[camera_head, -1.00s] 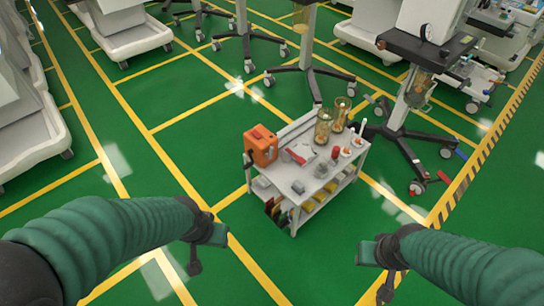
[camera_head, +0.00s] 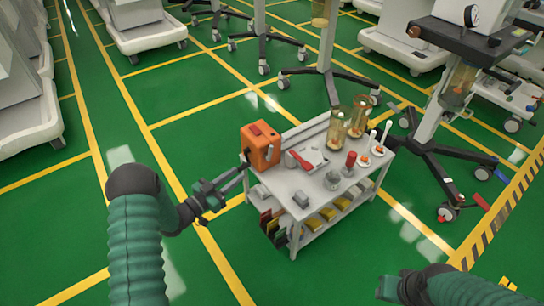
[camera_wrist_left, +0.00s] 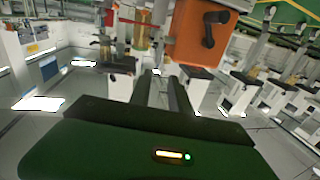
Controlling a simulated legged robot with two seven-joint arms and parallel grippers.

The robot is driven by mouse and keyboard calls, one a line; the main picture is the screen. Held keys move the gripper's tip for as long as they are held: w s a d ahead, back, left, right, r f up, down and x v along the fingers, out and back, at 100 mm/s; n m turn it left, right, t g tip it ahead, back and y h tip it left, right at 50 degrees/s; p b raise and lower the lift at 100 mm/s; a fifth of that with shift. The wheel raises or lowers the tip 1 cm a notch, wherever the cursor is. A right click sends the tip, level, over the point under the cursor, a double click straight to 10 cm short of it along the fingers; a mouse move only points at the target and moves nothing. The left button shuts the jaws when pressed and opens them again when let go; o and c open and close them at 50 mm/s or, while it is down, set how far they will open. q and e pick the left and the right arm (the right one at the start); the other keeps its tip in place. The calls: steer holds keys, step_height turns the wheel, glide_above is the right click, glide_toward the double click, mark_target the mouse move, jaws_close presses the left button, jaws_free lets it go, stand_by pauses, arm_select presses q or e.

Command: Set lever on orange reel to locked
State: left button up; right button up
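The orange reel (camera_head: 260,147) stands on the left end of a white cart's top. A dark crank-like lever (camera_wrist_left: 213,28) shows on its orange face in the left wrist view, where the reel (camera_wrist_left: 190,45) is at the top. My left gripper (camera_head: 242,172) is just left of the reel and a little below it. Its two fingers (camera_wrist_left: 163,78) are apart with nothing between them, and they point toward the cart, below and left of the lever. I see no clear contact. My right gripper (camera_head: 388,288) is at the lower right, away from the cart, and its fingers are unclear.
The white cart (camera_head: 300,212) also carries glass jars (camera_head: 336,130), a red-handled tool (camera_head: 300,160), a red cylinder (camera_head: 350,161) and small dishes. Yellow items lie on its lower shelf. A wheeled stand (camera_head: 430,130) is close behind at the right. Green floor is free at the left.

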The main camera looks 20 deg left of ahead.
mark_target(268, 160)
arm_select(q)
steer(key=b+x, duration=0.6)
steer(key=x, duration=1)
steer(key=shift+s+d+r+b, duration=0.1)
steer(key=shift+b, duration=0.3)
jaws_close()
